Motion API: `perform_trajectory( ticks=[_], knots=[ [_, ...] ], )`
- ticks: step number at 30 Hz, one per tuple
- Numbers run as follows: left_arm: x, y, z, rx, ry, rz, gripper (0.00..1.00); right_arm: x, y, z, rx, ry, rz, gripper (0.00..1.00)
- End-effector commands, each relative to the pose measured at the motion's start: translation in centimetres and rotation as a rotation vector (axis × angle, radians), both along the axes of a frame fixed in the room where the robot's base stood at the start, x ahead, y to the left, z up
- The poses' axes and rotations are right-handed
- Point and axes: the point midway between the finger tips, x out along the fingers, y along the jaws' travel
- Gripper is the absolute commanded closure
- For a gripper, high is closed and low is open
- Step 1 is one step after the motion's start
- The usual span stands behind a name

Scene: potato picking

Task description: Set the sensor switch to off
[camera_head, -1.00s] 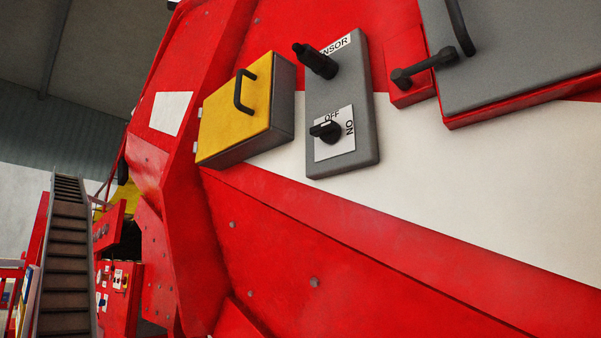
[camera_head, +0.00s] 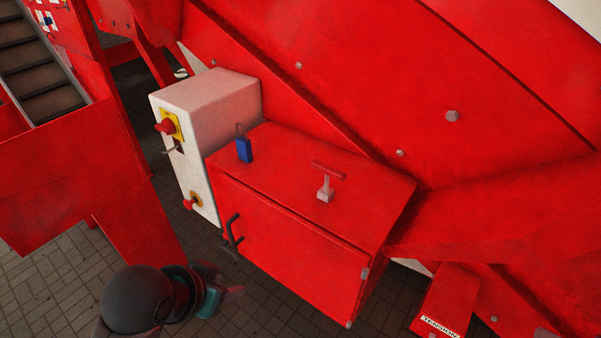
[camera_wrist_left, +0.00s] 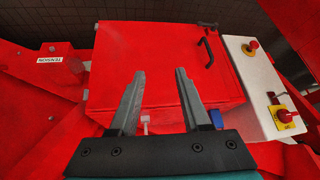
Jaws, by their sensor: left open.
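The grey sensor switch box is out of both current views; it showed only in the earlier head view, with a black knob beside OFF and ON marks. My left gripper (camera_head: 228,290) is low in the head view, in front of the red cabinet (camera_head: 290,232) and apart from it. In the left wrist view the two grey fingers (camera_wrist_left: 158,72) stand apart with nothing between them, and the red cabinet (camera_wrist_left: 165,50) lies beyond them. My right gripper is in neither view.
A white control box (camera_head: 188,155) with red knobs stands left of the cabinet. On the cabinet top are a blue padlock-like thing (camera_head: 244,150) and a T-shaped handle (camera_head: 325,190). A black handle (camera_head: 231,233) sticks out in front. Brick floor (camera_head: 50,290) is clear below left.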

Motion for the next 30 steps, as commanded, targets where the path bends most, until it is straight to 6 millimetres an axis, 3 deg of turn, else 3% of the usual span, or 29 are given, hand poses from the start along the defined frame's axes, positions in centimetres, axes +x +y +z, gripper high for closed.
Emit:
perform_trajectory(
  ticks=[1, 6, 15, 23, 30],
  knots=[
    [1.8, -0.3, 1.8, 0.004, -0.051, -0.038, 0.53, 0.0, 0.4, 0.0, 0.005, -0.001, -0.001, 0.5],
    [7.1, -1.6, 7.8, 0.025, -0.211, -0.184, 0.53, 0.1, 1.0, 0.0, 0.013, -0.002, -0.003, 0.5],
    [13.5, -3.4, 20.7, 0.119, -0.496, -0.431, 0.53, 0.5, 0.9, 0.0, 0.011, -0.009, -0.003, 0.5],
    [15.1, -4.3, 33.1, 0.255, -0.738, -0.617, 0.53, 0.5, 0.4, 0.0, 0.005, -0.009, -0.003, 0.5],
    [13.2, -4.6, 44.6, 0.415, -0.948, -0.761, 0.53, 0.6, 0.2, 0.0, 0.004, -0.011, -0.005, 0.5]
  ],
)
